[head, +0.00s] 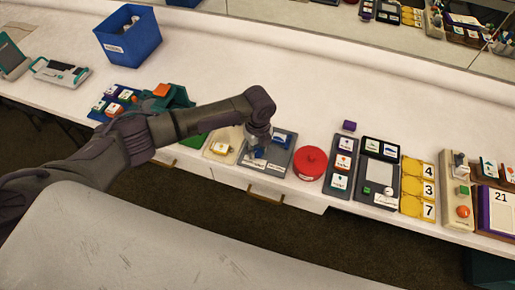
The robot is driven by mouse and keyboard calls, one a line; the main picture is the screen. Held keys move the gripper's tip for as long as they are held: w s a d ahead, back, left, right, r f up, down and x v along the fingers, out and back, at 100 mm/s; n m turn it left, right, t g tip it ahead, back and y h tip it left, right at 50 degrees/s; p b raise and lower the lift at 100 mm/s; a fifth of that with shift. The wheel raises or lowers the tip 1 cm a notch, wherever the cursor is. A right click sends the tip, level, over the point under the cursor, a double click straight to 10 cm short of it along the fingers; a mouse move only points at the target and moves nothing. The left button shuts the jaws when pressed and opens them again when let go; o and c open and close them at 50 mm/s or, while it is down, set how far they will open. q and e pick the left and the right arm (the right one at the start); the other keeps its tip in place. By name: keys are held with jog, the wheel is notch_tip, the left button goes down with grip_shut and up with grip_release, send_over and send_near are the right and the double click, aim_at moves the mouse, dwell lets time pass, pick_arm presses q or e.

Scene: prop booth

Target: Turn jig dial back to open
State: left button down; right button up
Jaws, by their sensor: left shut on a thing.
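My left gripper (259,143) reaches in from the left and points down over a dark grey jig board (282,166) near the front edge of the counter. It is shut on a small blue part at the board's left side, which looks like the dial. The gripper hides most of this part, so its exact setting cannot be read. A picture card (280,138) shows on the board's right side. My right gripper is not in view.
A round red lidded thing (310,164) stands close to the right of the board. A cream board (223,146) lies close to its left. Card boards (377,172) and yellow number tiles (414,187) lie further right. A blue bin (128,37) stands back left. The counter behind is clear.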

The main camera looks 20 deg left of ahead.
aim_at(258, 151)
pick_arm(q)
jog(key=shift+m, duration=0.4)
jog(key=c, duration=0.8)
grip_release()
notch_tip(258, 151, up, 12)
